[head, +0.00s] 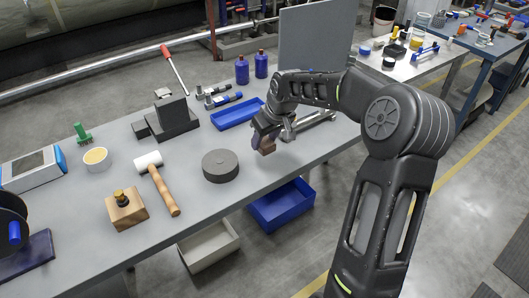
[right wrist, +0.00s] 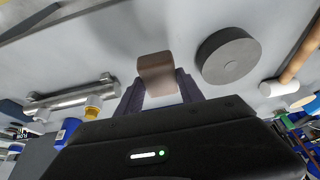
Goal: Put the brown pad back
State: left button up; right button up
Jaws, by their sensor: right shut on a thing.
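The brown pad (right wrist: 155,72) is a small block with a brown top, between the fingers of my right gripper (right wrist: 158,95) in the right wrist view. In the head view my right gripper (head: 266,138) points down over the bench near its front edge, shut on the brown pad (head: 267,147). Whether the pad touches the bench top cannot be told. My left gripper is not in view.
A dark grey disc (head: 220,166) lies left of the gripper. A blue tray (head: 237,113) lies behind it, and a metal bar fixture (head: 308,124) lies close on its right. A mallet (head: 158,180) is further left. A blue bin (head: 282,205) sits below the bench edge.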

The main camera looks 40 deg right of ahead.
aim_at(265, 151)
jog(key=shift+f, duration=0.75)
jog(key=shift+f, duration=1.85)
jog(key=shift+f, duration=0.15)
jog(key=o, duration=1.3)
jog(key=shift+r+p, duration=0.25)
jog(key=shift+p, duration=0.1)
jog(key=b+v, duration=0.1)
jog(key=v, duration=1)
jog(key=shift+s+r, duration=0.15)
jog(key=shift+r, duration=0.25)
